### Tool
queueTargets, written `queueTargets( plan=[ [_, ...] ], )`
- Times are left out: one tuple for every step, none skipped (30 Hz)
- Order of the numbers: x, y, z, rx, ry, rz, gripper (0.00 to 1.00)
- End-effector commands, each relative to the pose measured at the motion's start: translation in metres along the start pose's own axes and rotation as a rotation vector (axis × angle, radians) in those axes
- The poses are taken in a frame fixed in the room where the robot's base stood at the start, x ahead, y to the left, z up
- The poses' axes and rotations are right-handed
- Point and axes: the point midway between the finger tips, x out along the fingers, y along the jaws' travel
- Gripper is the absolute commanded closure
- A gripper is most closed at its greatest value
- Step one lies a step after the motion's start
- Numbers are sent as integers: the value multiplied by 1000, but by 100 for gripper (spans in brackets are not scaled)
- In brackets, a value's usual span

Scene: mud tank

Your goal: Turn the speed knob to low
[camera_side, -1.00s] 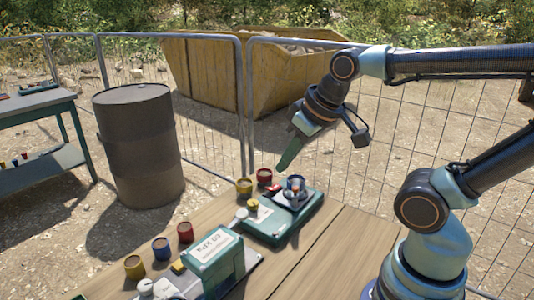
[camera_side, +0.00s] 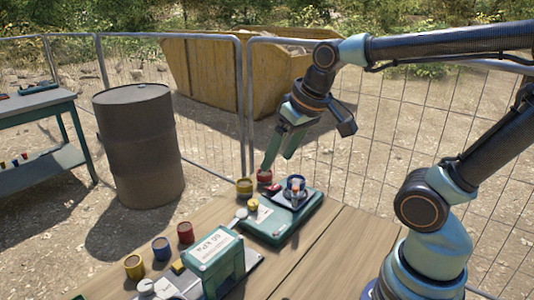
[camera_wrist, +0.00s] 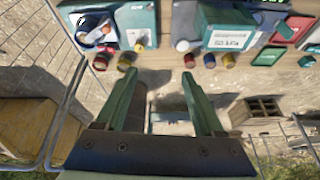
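A green bench device (camera_side: 283,228) stands on the wooden table and carries a cup with blue and red marks (camera_side: 295,187). A small yellow knob-like part (camera_side: 253,204) sits on a pale plate at its left; it also shows in the wrist view (camera_wrist: 138,47). I cannot read a low mark or tell its setting. My gripper (camera_side: 278,162) is above the back of the table, beyond the device, touching nothing I can see. In the wrist view my gripper (camera_wrist: 160,78) has its two green fingers wide apart with nothing between them.
A yellow pot (camera_side: 244,187) and a red pot (camera_side: 265,176) stand behind the device. A green box with a white panel (camera_side: 216,262) and several small pots are to the left. A barrel (camera_side: 139,145), fence and skip (camera_side: 212,80) lie beyond. The table's right side is bare.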

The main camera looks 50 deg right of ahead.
Motion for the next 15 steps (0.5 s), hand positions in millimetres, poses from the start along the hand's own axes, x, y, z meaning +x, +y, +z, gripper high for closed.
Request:
queueTargets(
  plan=[
    [5, 3, -9, 45, -33, 8, 30],
    [7, 4, -14, 75, -50, 13, 30],
    [11, 6, -21, 114, -75, 20, 30],
    [14, 8, -26, 143, -91, 25, 30],
    [18, 10, -31, 172, -108, 30, 30],
    [23, 12, -38, 211, -130, 38, 30],
    [28, 14, -42, 241, -147, 45, 30],
    [32, 16, -47, 271, -163, 52, 30],
    [39, 19, -53, 310, -184, 61, 30],
    [44, 21, -57, 339, -202, 68, 30],
    [50, 23, -61, 368, -217, 76, 30],
    [58, 26, -66, 407, -239, 87, 30],
    [64, 29, -70, 436, -255, 95, 30],
    [70, 31, -73, 465, -271, 104, 30],
    [80, 34, -77, 502, -291, 116, 30]
  ],
)
